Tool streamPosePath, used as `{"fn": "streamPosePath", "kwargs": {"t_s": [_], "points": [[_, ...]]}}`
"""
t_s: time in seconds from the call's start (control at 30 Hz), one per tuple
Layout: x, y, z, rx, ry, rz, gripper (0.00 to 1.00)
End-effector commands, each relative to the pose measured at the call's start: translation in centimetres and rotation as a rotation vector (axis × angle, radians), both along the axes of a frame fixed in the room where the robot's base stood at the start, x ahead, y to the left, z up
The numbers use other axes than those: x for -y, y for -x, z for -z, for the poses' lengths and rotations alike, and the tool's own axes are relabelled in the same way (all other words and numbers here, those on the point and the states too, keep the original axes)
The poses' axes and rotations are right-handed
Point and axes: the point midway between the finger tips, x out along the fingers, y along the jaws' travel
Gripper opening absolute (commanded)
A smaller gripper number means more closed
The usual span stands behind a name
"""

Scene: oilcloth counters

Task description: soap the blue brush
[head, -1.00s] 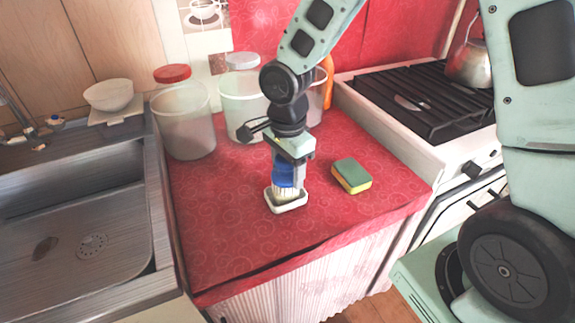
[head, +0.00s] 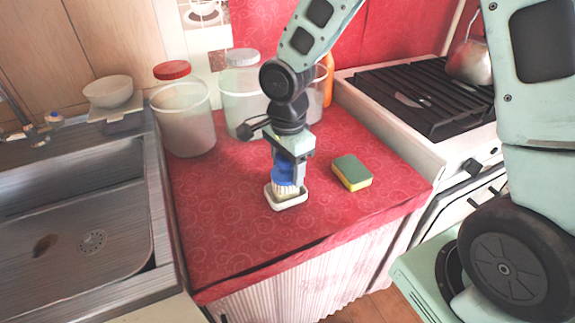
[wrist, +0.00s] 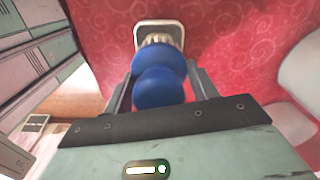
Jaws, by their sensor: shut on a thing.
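The blue brush (head: 283,175) is held upright with its pale bristles down in a small white dish (head: 289,203) on the red counter. My gripper (head: 290,172) is shut on the brush's blue handle. In the wrist view the blue knob of the brush (wrist: 160,85) sits between my two fingers (wrist: 163,88), and the white dish (wrist: 180,31) shows just beyond it. The bristles reach inside the dish's rim. Any soap in the dish is hidden by the brush.
A green and yellow sponge (head: 352,172) lies right of the dish. Clear jars (head: 186,120) stand at the back left, one with a red lid. A sink (head: 75,235) is at left and a stove (head: 425,100) with a kettle (head: 470,62) at right. The front counter is free.

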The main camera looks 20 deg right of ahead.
Motion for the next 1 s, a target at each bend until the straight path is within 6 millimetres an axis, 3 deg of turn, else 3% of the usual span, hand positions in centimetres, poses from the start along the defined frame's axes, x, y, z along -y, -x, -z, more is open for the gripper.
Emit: {"fn": "streamPosePath", "kwargs": {"t_s": [1.0], "points": [[-0.02,-0.01,0.71,0.000,0.000,-0.001,0.39]]}}
